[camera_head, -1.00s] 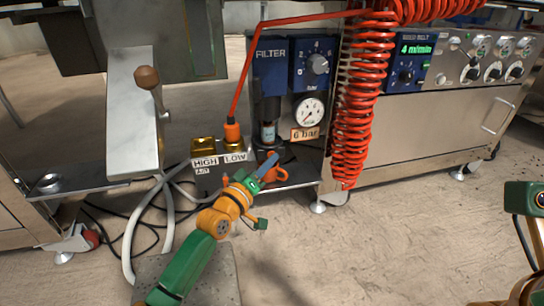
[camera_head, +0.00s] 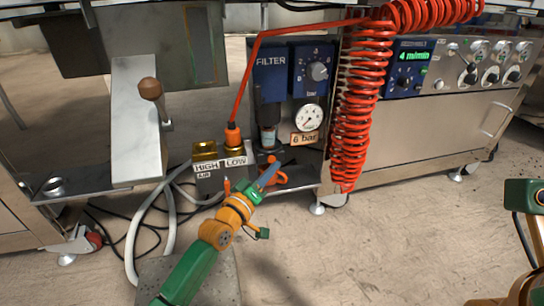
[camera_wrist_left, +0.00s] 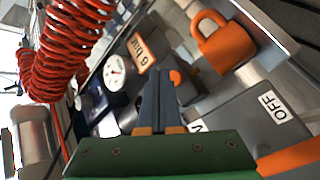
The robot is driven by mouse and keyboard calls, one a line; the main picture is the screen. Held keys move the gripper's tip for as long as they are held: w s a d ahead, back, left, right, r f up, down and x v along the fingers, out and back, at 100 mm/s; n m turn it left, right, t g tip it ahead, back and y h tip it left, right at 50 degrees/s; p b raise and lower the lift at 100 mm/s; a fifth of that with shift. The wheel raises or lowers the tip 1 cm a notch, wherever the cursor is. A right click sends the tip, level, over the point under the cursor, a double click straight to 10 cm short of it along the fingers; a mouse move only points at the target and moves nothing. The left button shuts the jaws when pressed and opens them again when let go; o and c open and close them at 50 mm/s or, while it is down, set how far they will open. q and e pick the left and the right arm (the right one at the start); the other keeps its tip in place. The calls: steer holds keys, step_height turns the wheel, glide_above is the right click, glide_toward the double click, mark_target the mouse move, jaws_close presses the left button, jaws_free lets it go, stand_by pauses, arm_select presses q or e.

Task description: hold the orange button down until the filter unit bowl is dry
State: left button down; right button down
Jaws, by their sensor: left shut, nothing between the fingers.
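The filter unit (camera_head: 270,62) is a blue block marked FILTER with a small bowl (camera_head: 268,138) below it. Whether liquid is in the bowl is too small to tell. My left gripper (camera_head: 272,170) reaches up from below, its blue-grey fingers shut and empty, just under the bowl. In the left wrist view the shut fingers (camera_wrist_left: 159,78) point toward the filter unit. A small orange piece (camera_wrist_left: 175,77), likely the orange button, shows right at the fingertips, partly hidden by them. I cannot tell whether they touch or press it. Only a part of my right arm shows at the right edge.
A valve block labelled HIGH and LOW (camera_head: 221,163) stands left of my gripper. A white gauge (camera_head: 309,118) and a red coiled hose (camera_head: 352,120) are to the right.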

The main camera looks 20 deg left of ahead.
arm_select(q)
steer(key=s+d+p, duration=0.1)
steer(key=s+p, duration=0.1)
steer(key=s+d+p, duration=0.2)
steer(key=shift+s, duration=0.1)
stand_by(0.5)
